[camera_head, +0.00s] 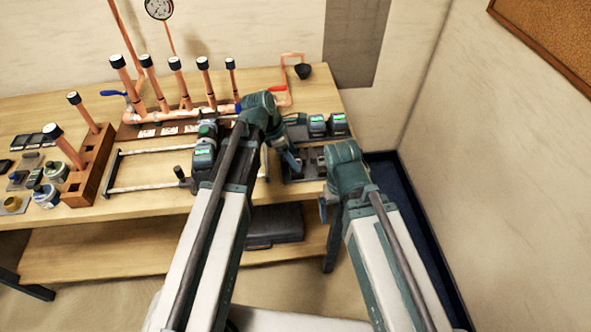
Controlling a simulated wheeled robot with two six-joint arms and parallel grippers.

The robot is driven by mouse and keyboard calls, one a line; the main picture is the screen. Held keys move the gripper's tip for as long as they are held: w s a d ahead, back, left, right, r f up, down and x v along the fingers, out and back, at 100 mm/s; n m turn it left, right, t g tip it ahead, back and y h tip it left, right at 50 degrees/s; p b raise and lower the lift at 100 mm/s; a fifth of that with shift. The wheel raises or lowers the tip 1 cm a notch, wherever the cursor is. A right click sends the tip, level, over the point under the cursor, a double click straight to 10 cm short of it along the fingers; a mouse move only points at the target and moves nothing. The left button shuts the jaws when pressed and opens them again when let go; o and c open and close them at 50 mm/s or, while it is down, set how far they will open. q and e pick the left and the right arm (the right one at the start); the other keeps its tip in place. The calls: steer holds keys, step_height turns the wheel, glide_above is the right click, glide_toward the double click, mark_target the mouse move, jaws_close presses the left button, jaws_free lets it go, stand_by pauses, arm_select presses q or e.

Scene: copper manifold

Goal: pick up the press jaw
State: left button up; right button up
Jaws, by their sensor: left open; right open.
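A dark tray (296,178) lies at the right end of the table, with small dark metal parts (318,162) on it. The press jaw may be among them, but they are too small and too covered by my arms to tell. My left gripper (293,162) is open and reaches down over the left part of this tray. I cannot tell whether it touches anything. My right gripper (323,210) is open, pointing down just off the table's front right edge, and it appears empty.
Battery-like blocks with green displays (317,124) stand behind the tray. A press tool (204,155) lies by a metal rail frame left of my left arm. The copper manifold (185,115) stands at the back. A wooden rack (90,170) with copper pipes and several jars are at left.

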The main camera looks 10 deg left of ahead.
arm_select(q)
steer(key=shift+d+f, duration=0.1)
steer(key=shift+f, duration=0.05)
arm_select(e)
steer(key=shift+f, duration=0.2)
arm_select(q)
jaws_close()
arm_select(e)
steer(key=shift+r, duration=0.1)
